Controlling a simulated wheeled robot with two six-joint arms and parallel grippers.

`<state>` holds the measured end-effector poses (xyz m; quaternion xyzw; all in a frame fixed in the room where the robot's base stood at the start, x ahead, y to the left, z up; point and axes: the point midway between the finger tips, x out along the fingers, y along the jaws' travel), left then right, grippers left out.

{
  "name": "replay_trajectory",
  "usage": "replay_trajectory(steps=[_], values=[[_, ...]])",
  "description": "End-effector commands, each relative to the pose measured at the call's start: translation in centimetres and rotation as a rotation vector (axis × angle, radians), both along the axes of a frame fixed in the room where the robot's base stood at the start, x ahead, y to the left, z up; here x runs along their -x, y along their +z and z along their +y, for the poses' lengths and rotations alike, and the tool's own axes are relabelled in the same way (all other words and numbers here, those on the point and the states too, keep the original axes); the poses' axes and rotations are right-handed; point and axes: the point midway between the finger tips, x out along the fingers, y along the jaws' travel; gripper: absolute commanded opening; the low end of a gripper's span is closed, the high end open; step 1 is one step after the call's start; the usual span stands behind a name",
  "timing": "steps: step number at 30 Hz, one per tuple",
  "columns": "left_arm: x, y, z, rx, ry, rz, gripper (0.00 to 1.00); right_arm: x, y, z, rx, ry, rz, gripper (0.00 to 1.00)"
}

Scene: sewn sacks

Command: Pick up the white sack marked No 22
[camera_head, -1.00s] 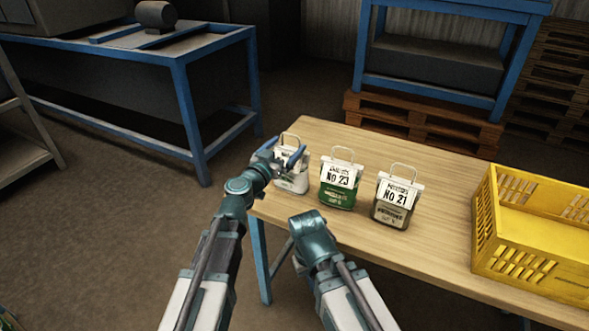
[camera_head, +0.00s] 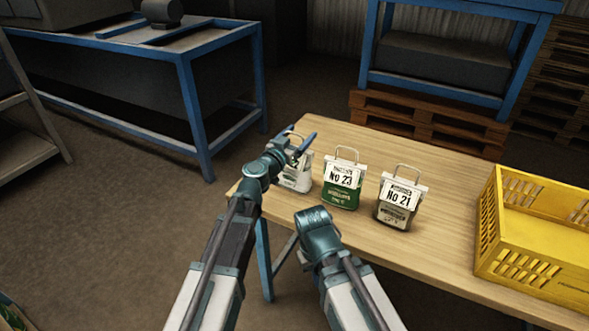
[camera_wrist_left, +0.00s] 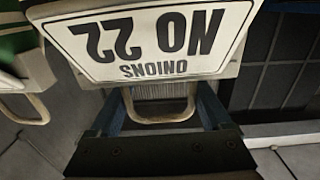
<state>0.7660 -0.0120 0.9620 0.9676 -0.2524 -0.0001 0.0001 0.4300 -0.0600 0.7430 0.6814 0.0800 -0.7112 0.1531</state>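The white sack marked No 22 (camera_head: 299,182) stands at the left end of the table, partly hidden behind my left gripper (camera_head: 299,137). In the left wrist view its label (camera_wrist_left: 150,42) shows upside down, reading "Onions No 22". Its loop handle (camera_wrist_left: 160,118) lies between the two fingers of my left gripper (camera_wrist_left: 160,100). The fingers are apart, one on each side of the handle, and do not appear closed on it. My right arm shows at the bottom middle of the head view, but its gripper fingers are not visible.
A green sack No 23 (camera_head: 341,190) stands right beside it, and a grey-brown sack No 21 (camera_head: 399,205) further right. A yellow crate (camera_head: 520,281) sits at the right of the wooden table (camera_head: 446,233). Bare tabletop lies behind the sacks.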

Motion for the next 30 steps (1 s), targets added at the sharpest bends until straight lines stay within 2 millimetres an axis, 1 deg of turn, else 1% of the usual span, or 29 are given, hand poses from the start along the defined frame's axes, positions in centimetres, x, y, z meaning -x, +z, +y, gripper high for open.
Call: replay_trajectory(steps=[1, 2, 6, 11, 12, 24, 30], values=[[0.00, 0.00, -0.01, 0.000, 0.000, 0.000, 0.68, 0.00, 0.00, 0.00, 0.000, 0.000, 0.000, 0.00], [0.01, 0.00, 0.00, 0.000, 0.000, 0.000, 0.62, 0.00, 0.00, 0.00, 0.000, 0.000, 0.000, 0.00], [0.01, 0.00, 0.00, 0.000, 0.000, 0.000, 0.37, 0.00, 0.00, 0.00, 0.000, 0.000, 0.000, 0.00], [0.01, 0.00, 0.00, 0.000, -0.001, 0.000, 0.08, 0.00, 0.00, 0.00, 0.000, 0.000, 0.000, 0.00], [0.01, 0.00, 0.00, 0.000, -0.001, 0.000, 0.01, 0.00, 0.00, 0.00, 0.000, 0.000, 0.000, 0.00], [0.00, 0.08, 0.01, 0.000, 0.000, 0.000, 0.00, -0.01, 0.08, 0.00, 0.000, 0.000, 0.000, 0.00], [-0.01, 0.57, 0.08, 0.000, 0.000, 0.000, 0.00, 0.00, 0.56, 0.00, 0.000, 0.000, 0.000, 0.00]])
